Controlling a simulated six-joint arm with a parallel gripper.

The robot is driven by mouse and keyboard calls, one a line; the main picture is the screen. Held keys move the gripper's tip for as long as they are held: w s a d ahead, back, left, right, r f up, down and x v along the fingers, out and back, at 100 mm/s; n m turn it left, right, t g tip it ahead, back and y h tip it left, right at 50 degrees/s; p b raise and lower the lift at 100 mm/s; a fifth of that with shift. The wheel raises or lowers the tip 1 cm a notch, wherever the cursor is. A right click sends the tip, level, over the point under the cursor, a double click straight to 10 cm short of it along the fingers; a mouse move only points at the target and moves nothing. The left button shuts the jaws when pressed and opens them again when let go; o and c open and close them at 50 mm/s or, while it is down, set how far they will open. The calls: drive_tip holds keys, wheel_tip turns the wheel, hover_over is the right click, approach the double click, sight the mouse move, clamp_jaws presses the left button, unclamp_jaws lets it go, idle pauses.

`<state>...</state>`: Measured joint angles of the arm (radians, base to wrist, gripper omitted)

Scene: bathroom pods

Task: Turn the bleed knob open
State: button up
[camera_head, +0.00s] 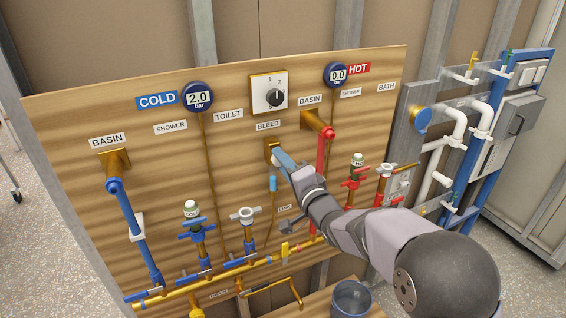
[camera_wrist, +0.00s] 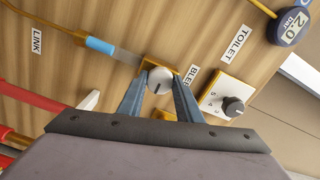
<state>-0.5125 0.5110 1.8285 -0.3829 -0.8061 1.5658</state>
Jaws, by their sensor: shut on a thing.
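The bleed knob (camera_wrist: 159,79) is a small white round knob with a dark pointer line, on a brass mount below the BLEED label (camera_head: 268,125). In the wrist view it sits between the blue-grey fingers of my gripper (camera_wrist: 160,88), one on each side. My gripper is shut on the knob. In the head view, my gripper (camera_head: 281,160) reaches the brass bleed mount (camera_head: 270,146) from the lower right, and its fingers mostly hide the knob. The pointer line runs slanted in the wrist view.
A selector dial (camera_head: 274,97) on a white plate is above the bleed mount. A blue-banded tube (camera_head: 273,184) hangs just below it. A red pipe (camera_head: 321,155) stands close on the right. Valves and a brass manifold (camera_head: 190,289) line the bottom.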

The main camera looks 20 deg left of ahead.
idle(0.5)
drive_tip(key=o, duration=1)
drive_tip(key=shift+o, duration=0.2)
drive_tip(key=shift+d, duration=0.1)
drive_tip(key=b+v, duration=0.3)
drive_tip(key=v, duration=0.4)
drive_tip(key=shift+s, duration=0.2)
